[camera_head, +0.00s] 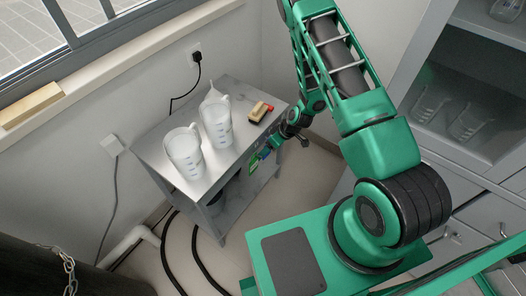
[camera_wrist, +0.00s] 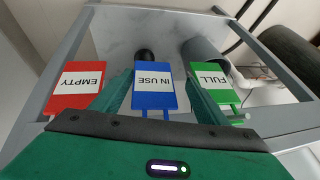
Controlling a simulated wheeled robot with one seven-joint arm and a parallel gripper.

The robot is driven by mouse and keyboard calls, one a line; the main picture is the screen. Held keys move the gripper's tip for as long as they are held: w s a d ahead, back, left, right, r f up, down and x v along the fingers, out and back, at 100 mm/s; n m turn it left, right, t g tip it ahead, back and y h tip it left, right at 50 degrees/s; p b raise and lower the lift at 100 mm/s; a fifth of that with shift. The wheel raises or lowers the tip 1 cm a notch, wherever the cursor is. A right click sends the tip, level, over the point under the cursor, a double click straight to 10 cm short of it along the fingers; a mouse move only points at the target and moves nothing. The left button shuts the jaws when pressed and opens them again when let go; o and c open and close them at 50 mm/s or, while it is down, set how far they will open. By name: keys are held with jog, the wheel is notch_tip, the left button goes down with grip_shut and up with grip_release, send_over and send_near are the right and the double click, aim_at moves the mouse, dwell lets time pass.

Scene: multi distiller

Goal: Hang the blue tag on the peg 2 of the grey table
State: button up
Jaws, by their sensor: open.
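The blue tag (camera_wrist: 154,88), with an IN USE label, is in the middle of the wrist view, between a red EMPTY tag (camera_wrist: 75,87) and a green FULL tag (camera_wrist: 209,86). My gripper (camera_wrist: 158,92) is open, with one finger on each side of the blue tag. I cannot tell whether either finger touches it. In the head view my gripper (camera_head: 272,148) is low at the front edge of the grey table (camera_head: 212,184), near the green tag (camera_head: 254,166). The pegs are not clearly visible, so I cannot tell which one bears the blue tag.
Two clear measuring jugs (camera_head: 186,152) and (camera_head: 217,123) stand on the tabletop. A small red and wooden item (camera_head: 261,112) lies near its back right corner. Black hoses (camera_head: 171,255) run on the floor at left. A grey cabinet (camera_head: 458,120) stands at right.

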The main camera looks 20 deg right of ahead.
jog(key=shift+r, duration=0.15)
jog(key=v, duration=1)
jog(key=shift+r, duration=0.2)
jog(key=shift+d, duration=0.15)
jog(key=s+r+m+h, duration=0.1)
jog(key=s+r+m, duration=0.1)
jog(key=r, duration=1.2)
jog(key=s+r+m+h, duration=0.1)
jog(key=s+r, duration=0.1)
jog(key=r, duration=1.1)
jog(key=s+d+r+m+t+h, duration=0.2)
jog(key=s+r+m+h, duration=0.15)
jog(key=s+r, duration=0.7)
jog(key=s+d+m+g, duration=0.4)
jog(key=s+d+m, duration=0.2)
jog(key=s+d, duration=0.5)
jog(key=s+y, duration=0.1)
jog(key=s, duration=0.3)
jog(key=shift+s+d+f+m+g, duration=0.35)
jog(key=shift+d+f+g, duration=0.05)
